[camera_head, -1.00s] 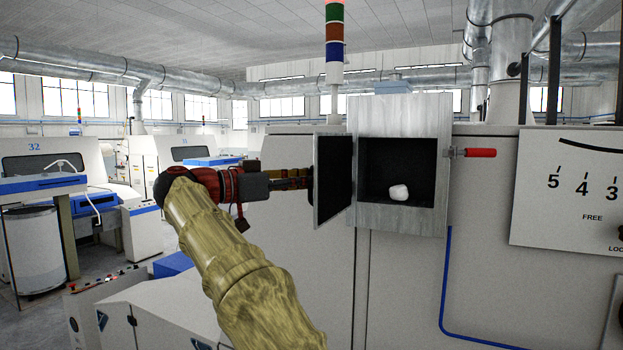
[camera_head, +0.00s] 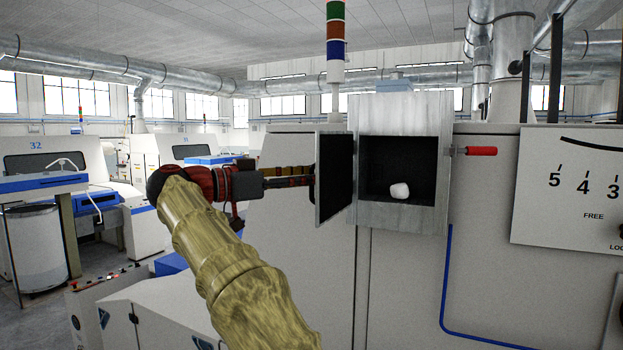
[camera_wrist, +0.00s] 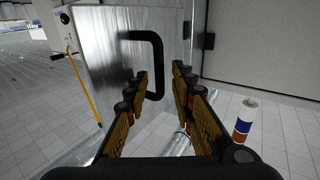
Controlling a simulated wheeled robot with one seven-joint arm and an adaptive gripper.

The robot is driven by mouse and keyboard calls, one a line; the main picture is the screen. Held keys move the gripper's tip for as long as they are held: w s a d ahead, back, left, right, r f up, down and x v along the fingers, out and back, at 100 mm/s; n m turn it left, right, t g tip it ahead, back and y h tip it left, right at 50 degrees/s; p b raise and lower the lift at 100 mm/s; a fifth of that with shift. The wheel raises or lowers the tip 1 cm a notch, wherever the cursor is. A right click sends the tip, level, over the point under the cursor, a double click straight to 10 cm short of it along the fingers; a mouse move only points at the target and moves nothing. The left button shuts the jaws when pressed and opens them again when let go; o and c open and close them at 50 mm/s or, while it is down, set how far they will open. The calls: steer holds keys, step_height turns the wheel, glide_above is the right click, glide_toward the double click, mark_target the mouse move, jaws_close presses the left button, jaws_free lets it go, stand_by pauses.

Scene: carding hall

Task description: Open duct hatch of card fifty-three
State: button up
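The grey metal duct hatch box (camera_head: 401,106) stands on the card with its door (camera_head: 335,178) swung wide open to the left. A white lump (camera_head: 399,191) lies inside the dark opening. A latch with a red grip (camera_head: 481,151) sticks out from the box's right side. My gripper (camera_head: 309,176) is at the door's outer face in the head view, its fingertips partly hidden by the door. In the wrist view, a black bar handle (camera_wrist: 157,68) on the door lies between the fingers of my gripper (camera_wrist: 160,75), with gaps seen beside it; the fingers are apart.
A stack light (camera_head: 336,40) rises behind the door. A panel with numbers (camera_head: 575,190) is at the right. Card 32 (camera_head: 45,170) and a round can (camera_head: 34,250) stand at the left. A blue pipe (camera_head: 447,280) runs down the card's face.

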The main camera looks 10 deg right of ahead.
steer(key=v, duration=1.1)
